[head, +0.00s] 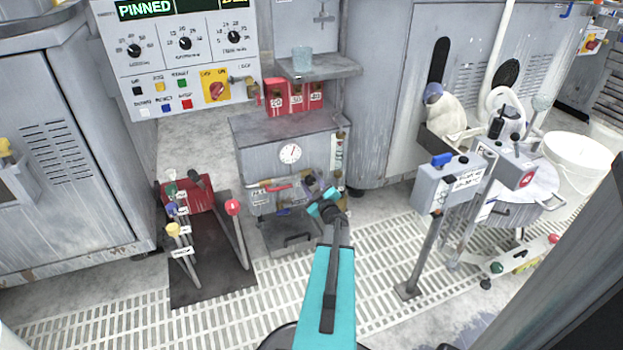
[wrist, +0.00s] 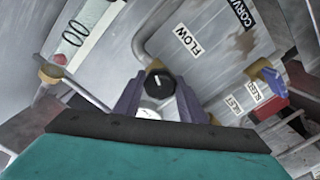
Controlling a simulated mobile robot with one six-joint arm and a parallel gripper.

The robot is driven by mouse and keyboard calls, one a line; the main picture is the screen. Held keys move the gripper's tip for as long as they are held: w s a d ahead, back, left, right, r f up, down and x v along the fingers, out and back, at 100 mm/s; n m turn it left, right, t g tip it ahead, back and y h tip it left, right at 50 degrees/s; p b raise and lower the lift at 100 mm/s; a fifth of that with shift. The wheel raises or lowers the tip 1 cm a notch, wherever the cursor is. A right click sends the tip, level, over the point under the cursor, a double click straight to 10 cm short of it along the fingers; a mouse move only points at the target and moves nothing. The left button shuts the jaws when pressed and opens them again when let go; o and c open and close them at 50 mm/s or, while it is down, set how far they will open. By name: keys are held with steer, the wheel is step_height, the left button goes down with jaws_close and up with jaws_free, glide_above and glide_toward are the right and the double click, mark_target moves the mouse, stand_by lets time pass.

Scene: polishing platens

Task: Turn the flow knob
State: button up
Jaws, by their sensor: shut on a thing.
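The flow knob (wrist: 160,83) is a small black round knob with a white pointer mark. It sits near the middle of the wrist view, just below the FLOW label (wrist: 188,41) on a grey panel. My gripper (wrist: 159,95) is shut on the knob, with one dark purple finger on each side. The pointer mark is roughly upright in the wrist view, tilted slightly. In the head view my gripper (head: 314,187) is at the right front of the grey gauge box (head: 262,163); the knob cannot be made out there.
A round gauge (head: 290,153) and a red-handled lever (head: 277,188) are on the box left of my gripper. A clear sight tube (head: 338,152) stands close on the right. A lever stand (head: 215,287) is at left, a grey control pedestal (head: 448,182) at right.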

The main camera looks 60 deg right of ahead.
steer(key=shift+s+r+m+p, duration=0.1)
steer(key=shift+r+m+p, duration=0.15)
steer(key=shift+m+p, duration=1.45)
steer(key=m+p, duration=0.1)
steer(key=p, duration=0.3)
steer(key=shift+f, duration=0.15)
steer(key=shift+m+p, duration=0.45)
steer(key=shift+m, duration=0.05)
steer(key=o, duration=1)
steer(key=shift+o, duration=0.2)
steer(key=p+v, duration=0.2)
steer(key=v, duration=1.1)
steer(key=shift+s+a+p, duration=0.3)
steer(key=shift+p, duration=0.1)
